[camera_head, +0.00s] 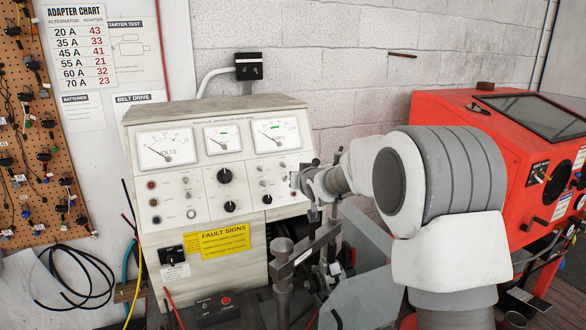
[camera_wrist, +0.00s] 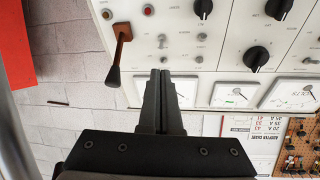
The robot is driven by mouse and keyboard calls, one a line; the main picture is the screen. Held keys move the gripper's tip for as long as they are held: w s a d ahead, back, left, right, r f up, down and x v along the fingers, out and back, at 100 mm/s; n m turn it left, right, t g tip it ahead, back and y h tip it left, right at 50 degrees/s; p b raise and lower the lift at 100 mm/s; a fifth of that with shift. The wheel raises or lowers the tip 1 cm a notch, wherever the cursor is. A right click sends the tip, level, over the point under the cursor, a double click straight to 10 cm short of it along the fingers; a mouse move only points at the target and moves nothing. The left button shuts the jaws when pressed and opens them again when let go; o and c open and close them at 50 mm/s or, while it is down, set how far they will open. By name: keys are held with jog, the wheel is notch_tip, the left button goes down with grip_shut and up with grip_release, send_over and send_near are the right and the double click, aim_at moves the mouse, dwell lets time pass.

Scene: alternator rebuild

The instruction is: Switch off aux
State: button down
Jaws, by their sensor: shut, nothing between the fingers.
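The aux switch is on the cream test bench panel, but its label is too small to read, so I cannot tell which control it is. In the wrist view, small toggle switches stand in front of my gripper, one at the nearer left (camera_wrist: 162,41) and another to its right (camera_wrist: 200,36). My gripper (camera_wrist: 160,74) is shut and empty, with its fingertips close to the panel's lower edge as pictured; contact cannot be told. In the head view, my gripper (camera_head: 297,181) is at the right side of the bench panel (camera_head: 190,176), covering part of it.
Black knobs (camera_wrist: 256,58) and gauges lie to the right. In the head view, a metal post and clamp (camera_head: 283,270) stand below my arm, and a red machine (camera_head: 450,120) is at right.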

aim_at(285, 172)
jog(key=shift+w+a+f, duration=0.1)
jog(key=shift+w+a, duration=0.05)
jog(key=shift+w, duration=0.1)
jog(key=p+x, duration=0.3)
jog(key=x, duration=0.6)
jog(key=shift+w+a, duration=0.1)
jog(key=shift+w, duration=0.3)
jog(key=shift+f, duration=0.15)
jog(key=shift+f+b, duration=0.2)
jog(key=shift+b, duration=0.3)
